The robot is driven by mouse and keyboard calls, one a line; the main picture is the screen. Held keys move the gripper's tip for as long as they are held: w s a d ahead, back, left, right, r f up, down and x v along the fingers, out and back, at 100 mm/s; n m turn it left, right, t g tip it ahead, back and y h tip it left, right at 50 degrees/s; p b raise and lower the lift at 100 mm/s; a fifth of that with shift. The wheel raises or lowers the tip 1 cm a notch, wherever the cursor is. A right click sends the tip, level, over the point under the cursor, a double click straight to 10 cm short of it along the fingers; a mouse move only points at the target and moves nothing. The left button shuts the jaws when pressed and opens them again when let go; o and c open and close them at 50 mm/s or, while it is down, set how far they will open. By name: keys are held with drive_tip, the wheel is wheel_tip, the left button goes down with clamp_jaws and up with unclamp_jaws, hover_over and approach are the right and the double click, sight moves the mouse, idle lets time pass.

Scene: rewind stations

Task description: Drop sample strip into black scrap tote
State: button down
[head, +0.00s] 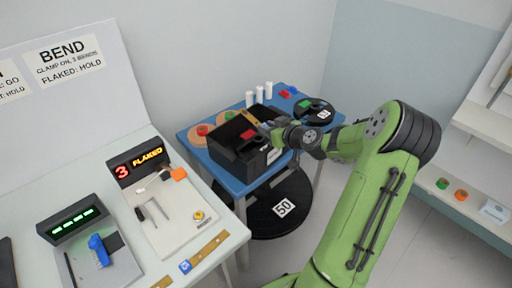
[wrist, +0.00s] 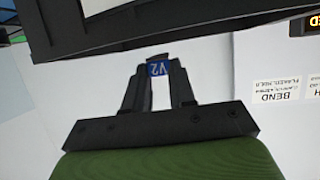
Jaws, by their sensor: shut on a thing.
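The black scrap tote (head: 226,160) stands on a small blue table, with a white label on its side. My gripper (head: 270,130) is at the tote's right side, near its rim, in the head view. In the wrist view my gripper (wrist: 159,72) is shut on the sample strip (wrist: 160,69), whose blue end marked V2 shows between the fingertips. The rest of the strip is hidden. The dark wall of the tote (wrist: 90,42) lies just beyond the fingertips in the wrist view. In the head view the held strip is too small to make out.
The blue table (head: 236,187) also carries white cylinders (head: 259,94), rolls and a black disc (head: 316,112). A shelf (head: 470,190) stands at right.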

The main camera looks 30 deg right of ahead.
drive_tip(key=shift+f, duration=0.75)
drive_tip(key=c, duration=0.9)
unclamp_jaws()
drive_tip(key=shift+o, duration=0.2)
drive_tip(key=p+v, duration=0.1)
drive_tip(key=v, duration=1.4)
drive_tip(key=shift+s+r, duration=0.25)
drive_tip(key=shift+s, duration=0.1)
